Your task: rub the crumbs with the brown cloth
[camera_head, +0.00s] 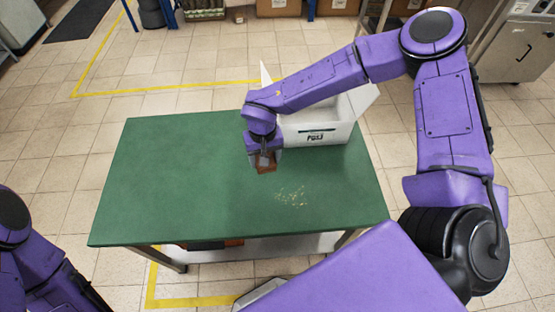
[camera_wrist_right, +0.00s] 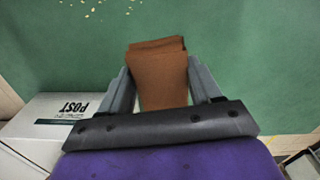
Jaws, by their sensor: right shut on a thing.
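The brown cloth (camera_wrist_right: 160,75) is folded and held between the fingers of my right gripper (camera_wrist_right: 158,88), which is shut on it. In the head view the cloth (camera_head: 265,168) hangs below my right gripper (camera_head: 264,158) over the middle of the green table (camera_head: 165,170). I cannot tell whether the cloth touches the tabletop. The pale crumbs (camera_head: 291,197) lie scattered on the table to the right of the cloth and nearer its front edge. Some crumbs (camera_wrist_right: 95,8) also show at the top left of the wrist view. My left arm is at the lower left, its gripper not visible.
A white box (camera_head: 318,131) with open flaps and dark lettering stands at the table's back right, beside my right forearm. It also shows in the wrist view (camera_wrist_right: 50,115). The left half of the tabletop is clear. A shelf (camera_head: 285,246) with items sits under the table.

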